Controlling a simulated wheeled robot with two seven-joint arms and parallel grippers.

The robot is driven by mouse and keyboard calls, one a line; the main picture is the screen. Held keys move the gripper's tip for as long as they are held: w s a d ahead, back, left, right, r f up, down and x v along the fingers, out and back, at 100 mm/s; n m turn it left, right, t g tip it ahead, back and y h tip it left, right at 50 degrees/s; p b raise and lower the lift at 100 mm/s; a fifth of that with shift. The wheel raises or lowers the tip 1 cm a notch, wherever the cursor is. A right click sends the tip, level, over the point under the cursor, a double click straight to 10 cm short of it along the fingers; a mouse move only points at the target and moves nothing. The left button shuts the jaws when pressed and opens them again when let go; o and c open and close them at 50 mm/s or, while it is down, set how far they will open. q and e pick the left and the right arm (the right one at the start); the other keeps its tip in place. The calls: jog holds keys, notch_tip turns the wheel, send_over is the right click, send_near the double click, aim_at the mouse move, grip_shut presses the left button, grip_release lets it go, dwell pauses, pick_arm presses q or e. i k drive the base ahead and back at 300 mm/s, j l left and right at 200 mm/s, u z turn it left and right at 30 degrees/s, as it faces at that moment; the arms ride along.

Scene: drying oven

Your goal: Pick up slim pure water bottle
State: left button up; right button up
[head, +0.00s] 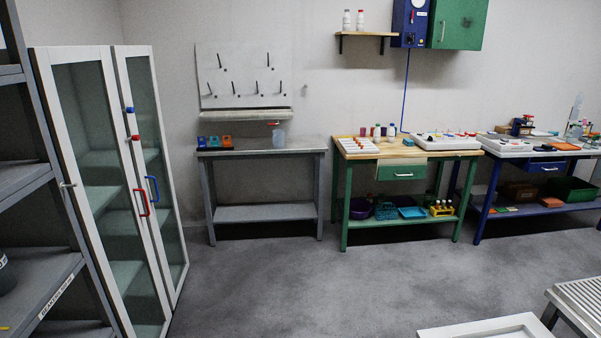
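No bottle in the head view can be read clearly as the slim pure water bottle. A tall, pale, translucent bottle (576,108) stands at the far right on the blue table, small and partly behind other items. Two slim white bottles, a left one (347,20) and a right one (360,20) with a reddish cap, stand upright on the wooden wall shelf (378,34). Neither of my grippers shows in the view.
A grey table (262,148), a green-framed table (400,153) and a blue table (530,156) line the back wall. A glass-door cabinet (92,180) and grey shelving (40,183) stand left. Pale furniture (485,330) edges the lower right. The middle floor is clear.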

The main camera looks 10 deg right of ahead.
aim_at(377, 133)
jog(key=i, duration=1.7)
jog(key=i+z, duration=0.3)
jog(key=i, duration=0.55)
jog(key=i+j+z, duration=0.15)
jog(key=i+z, duration=0.15)
jog(key=i, duration=0.5)
jog(key=i+l, duration=0.65)
jog(key=i+l+z, duration=0.1)
jog(key=i+l, duration=0.55)
jog(key=i, duration=0.1)
